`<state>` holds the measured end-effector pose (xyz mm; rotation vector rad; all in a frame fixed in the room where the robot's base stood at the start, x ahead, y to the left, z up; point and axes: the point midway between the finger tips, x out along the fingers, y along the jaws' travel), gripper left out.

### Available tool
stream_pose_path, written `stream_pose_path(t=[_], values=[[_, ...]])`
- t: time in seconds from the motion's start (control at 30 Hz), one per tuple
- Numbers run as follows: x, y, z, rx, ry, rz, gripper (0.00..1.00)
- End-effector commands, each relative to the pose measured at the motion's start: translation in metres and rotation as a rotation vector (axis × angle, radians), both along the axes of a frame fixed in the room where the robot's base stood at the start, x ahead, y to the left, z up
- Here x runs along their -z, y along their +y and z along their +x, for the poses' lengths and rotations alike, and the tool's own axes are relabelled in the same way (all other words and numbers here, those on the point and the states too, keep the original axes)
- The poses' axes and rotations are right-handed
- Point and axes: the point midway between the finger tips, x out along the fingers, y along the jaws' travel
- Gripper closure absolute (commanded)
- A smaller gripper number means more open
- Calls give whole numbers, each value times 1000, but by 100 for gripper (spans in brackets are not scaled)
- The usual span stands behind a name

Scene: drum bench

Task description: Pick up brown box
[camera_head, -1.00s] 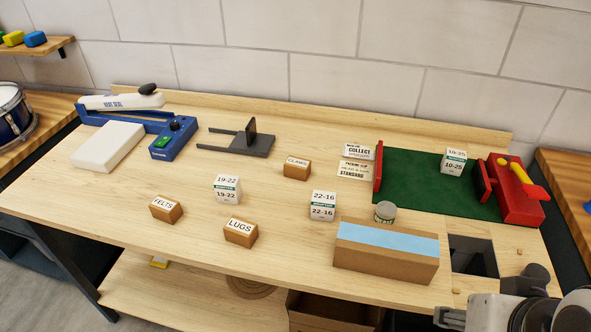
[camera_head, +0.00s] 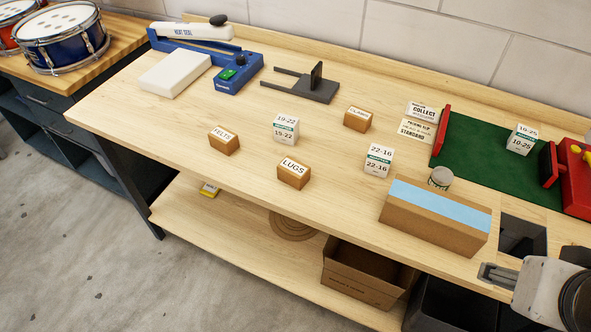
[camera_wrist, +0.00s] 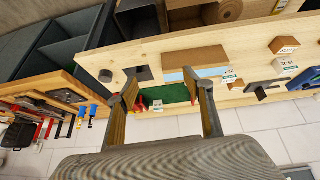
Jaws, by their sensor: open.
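Several things here are brown boxes. A long brown box with a light blue top (camera_head: 432,222) lies on the bench's front edge, right of centre; it also shows in the wrist view (camera_wrist: 194,59). An open, empty-looking cardboard box (camera_head: 358,286) stands on the lower shelf. Small brown boxes marked FELTS (camera_head: 224,142), LUGS (camera_head: 293,175) and CLAWS (camera_head: 358,119) stand on the bench. My gripper (camera_head: 492,274) is at the lower right, right of the long box and apart from it. In the wrist view its two fingers (camera_wrist: 160,80) are spread with nothing held between them.
White labelled boxes (camera_head: 378,161) and a round tin (camera_head: 440,178) stand near the long box. A square opening (camera_head: 522,238) is cut in the bench to its right. A green mat (camera_head: 483,150) with red holders lies behind. The bench's left front is clear.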

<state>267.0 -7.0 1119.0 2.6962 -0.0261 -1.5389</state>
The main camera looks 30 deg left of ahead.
Motion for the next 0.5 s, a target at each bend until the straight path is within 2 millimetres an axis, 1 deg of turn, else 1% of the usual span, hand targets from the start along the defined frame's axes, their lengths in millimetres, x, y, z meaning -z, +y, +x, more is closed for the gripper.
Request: stream_pose_path(t=[0.17, 0.27, 0.3, 0.37, 0.5], values=[[-8, -8, 41, -22, -67, -64, 49], [-15, -10, 70, -47, -120, -103, 49], [-17, -10, 82, -59, -141, -118, 49], [-21, -8, 99, -80, -173, -138, 49], [-27, 1, 138, -141, -247, -175, 49]])
